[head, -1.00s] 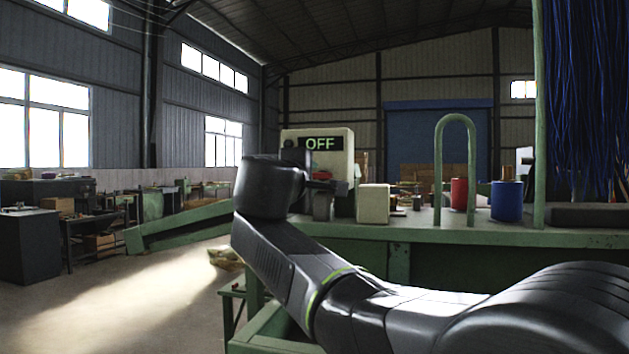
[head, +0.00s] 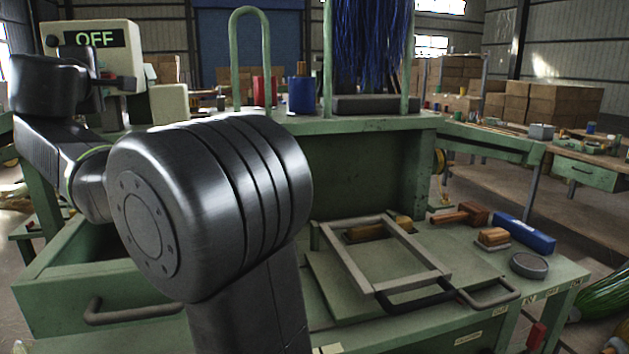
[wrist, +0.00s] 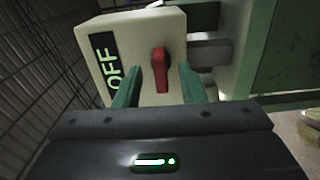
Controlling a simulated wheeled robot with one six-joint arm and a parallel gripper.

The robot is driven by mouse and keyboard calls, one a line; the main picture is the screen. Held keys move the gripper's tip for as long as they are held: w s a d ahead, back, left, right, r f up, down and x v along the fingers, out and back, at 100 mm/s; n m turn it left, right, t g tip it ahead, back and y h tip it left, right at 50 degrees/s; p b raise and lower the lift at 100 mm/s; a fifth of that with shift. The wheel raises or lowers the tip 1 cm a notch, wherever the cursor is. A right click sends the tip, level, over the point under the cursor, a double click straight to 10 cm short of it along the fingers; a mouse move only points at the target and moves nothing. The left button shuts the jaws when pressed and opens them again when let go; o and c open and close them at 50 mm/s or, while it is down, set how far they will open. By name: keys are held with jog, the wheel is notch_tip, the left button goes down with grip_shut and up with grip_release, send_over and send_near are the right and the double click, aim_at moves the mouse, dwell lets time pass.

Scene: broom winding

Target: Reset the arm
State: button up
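My gripper (wrist: 158,88) is open in the wrist view. Its two green fingers stand apart on either side of a red switch lever (wrist: 160,66), with gaps between them and the lever. The lever is on the face of a cream control box (wrist: 135,28) whose dark display reads OFF. In the head view, the box (head: 128,38) is at the upper left, and my gripper is in front of it, largely hidden by my wrist. My black arm fills the left and lower middle of the head view.
A green bench (head: 330,125) carries a red spool (head: 264,90), a blue spool (head: 301,95) and hanging blue bristles (head: 370,45). A lower green table holds a wooden frame (head: 350,270), a blue box (head: 524,234) and a round grey disc (head: 528,265). An open drawer (head: 95,285) is at left.

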aim_at(104, 77)
jog(key=shift+p+x, duration=0.35)
jog(key=shift+x, duration=1.95)
jog(key=shift+s, duration=0.1)
jog(key=b+v, duration=0.2)
jog(key=v, duration=1.1)
jog(key=p+x, duration=0.2)
jog(key=x, duration=1.1)
jog(key=shift+w, duration=0.3)
jog(key=n+p, duration=0.1)
jog(key=r+n+p, duration=0.1)
jog(key=p, duration=0.1)
jog(key=shift+s+d, duration=0.1)
jog(key=shift+s, duration=0.2)
jog(key=n+p, duration=0.4)
jog(key=shift+n+p, duration=0.8)
jog(key=shift+p, duration=0.15)
jog(key=shift+f, duration=0.1)
